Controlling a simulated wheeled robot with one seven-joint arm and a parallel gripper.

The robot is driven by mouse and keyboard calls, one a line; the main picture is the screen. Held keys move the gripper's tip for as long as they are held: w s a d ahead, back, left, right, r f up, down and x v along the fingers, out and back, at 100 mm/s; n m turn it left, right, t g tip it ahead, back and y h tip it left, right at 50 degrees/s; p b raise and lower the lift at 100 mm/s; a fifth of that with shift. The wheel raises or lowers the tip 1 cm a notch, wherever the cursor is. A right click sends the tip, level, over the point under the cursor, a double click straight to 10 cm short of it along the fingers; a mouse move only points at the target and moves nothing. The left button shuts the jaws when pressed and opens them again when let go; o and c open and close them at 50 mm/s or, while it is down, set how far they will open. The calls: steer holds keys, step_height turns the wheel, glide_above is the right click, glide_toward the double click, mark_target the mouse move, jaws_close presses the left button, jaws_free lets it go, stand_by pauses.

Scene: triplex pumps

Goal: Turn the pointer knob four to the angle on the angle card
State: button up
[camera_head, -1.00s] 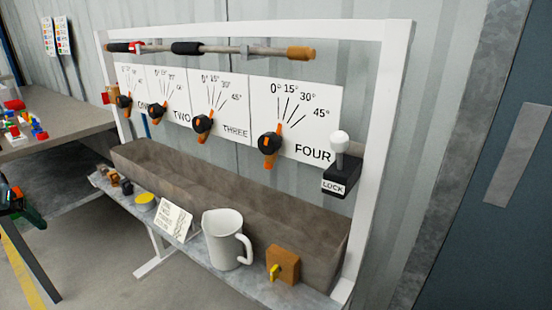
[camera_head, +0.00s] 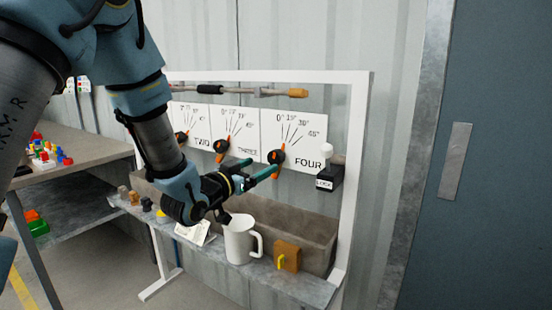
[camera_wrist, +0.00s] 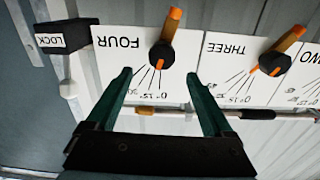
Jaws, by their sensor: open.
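Knob four (camera_head: 276,157) is a black round knob with an orange pointer bar, on a white panel marked FOUR with 0°, 15°, 30° and 45° lines. Its pointer points up toward the scale; the exact angle is hard to tell. In the wrist view, which is upside down, knob four (camera_wrist: 163,53) sits just beyond and between my fingertips. My gripper (camera_head: 263,175), with green fingers, is open and empty in front of the knob, apparently apart from it; it also shows in the wrist view (camera_wrist: 160,78). A small white card (camera_head: 196,232) leans on the shelf, its writing unreadable and partly behind my arm.
A black LOCK box (camera_head: 325,181) with a white-topped lever is right of panel four. Knob three (camera_head: 220,147) is to its left. A white jug (camera_head: 238,240) and wooden block with yellow tap (camera_head: 287,256) stand on the shelf below. A horizontal rod (camera_head: 250,91) runs above the panels.

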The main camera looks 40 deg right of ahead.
mark_target(273, 158)
steer(key=p+x, duration=0.2)
steer(key=x, duration=0.6)
steer(key=shift+w, duration=0.15)
jaws_close()
stand_by(0.4)
stand_by(0.3)
